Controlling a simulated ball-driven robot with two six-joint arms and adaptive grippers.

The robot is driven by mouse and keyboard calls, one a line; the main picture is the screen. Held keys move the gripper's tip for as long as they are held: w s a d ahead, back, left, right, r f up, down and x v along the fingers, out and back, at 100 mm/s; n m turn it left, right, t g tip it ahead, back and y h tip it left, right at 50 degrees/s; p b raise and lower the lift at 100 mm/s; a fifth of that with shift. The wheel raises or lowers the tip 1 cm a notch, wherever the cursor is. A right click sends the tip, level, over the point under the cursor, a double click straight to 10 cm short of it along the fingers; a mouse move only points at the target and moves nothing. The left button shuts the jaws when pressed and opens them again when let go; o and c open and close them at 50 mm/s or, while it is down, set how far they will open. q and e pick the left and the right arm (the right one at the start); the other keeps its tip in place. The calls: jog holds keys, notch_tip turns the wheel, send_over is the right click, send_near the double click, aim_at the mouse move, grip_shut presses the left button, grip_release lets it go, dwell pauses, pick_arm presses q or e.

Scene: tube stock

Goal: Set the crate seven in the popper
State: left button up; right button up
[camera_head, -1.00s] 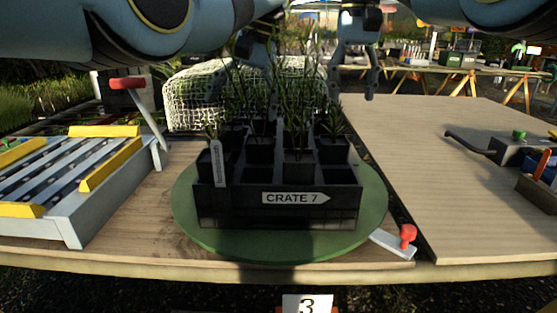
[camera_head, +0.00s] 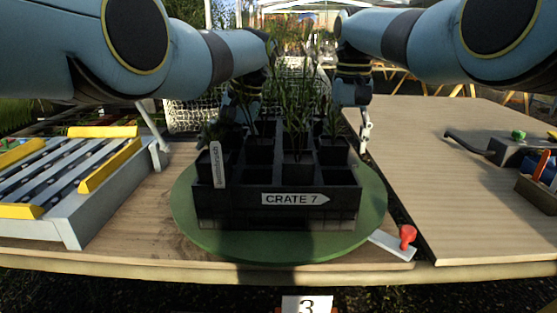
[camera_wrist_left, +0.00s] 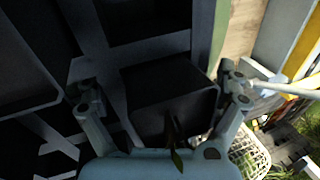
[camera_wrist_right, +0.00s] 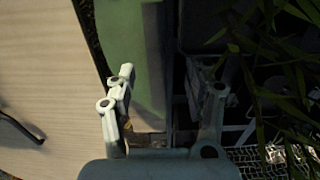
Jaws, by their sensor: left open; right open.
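Crate 7 (camera_head: 210,207) is a black crate of potted plants, labelled CRATE 7, sitting level on a round green turntable (camera_head: 230,245). A grey slatted frame with yellow guides (camera_head: 62,222), which looks like the popper, is at left with nothing on it. My left gripper (camera_wrist_left: 160,88) is open over the crate's left side, one finger over the inside and one near the outer wall; leaves partly hide it in the head view. My right gripper (camera_wrist_right: 163,85) is open at the right wall, one finger over the turntable, the other on the crate side. It also shows in the head view (camera_head: 364,128).
A red-knobbed lever (camera_head: 407,236) sticks out at the turntable's front right. The wooden table (camera_head: 440,190) is clear at right, up to a grey device (camera_head: 515,151) at its edge. A white mesh block (camera_head: 185,115) stands behind the crate.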

pick_arm(q)
jog(key=c, duration=1.1)
pick_arm(e)
jog(key=c, duration=1.1)
pick_arm(q)
jog(key=shift+c, duration=1.4)
pick_arm(e)
grip_shut()
pick_arm(q)
jog(key=shift+r, duration=0.1)
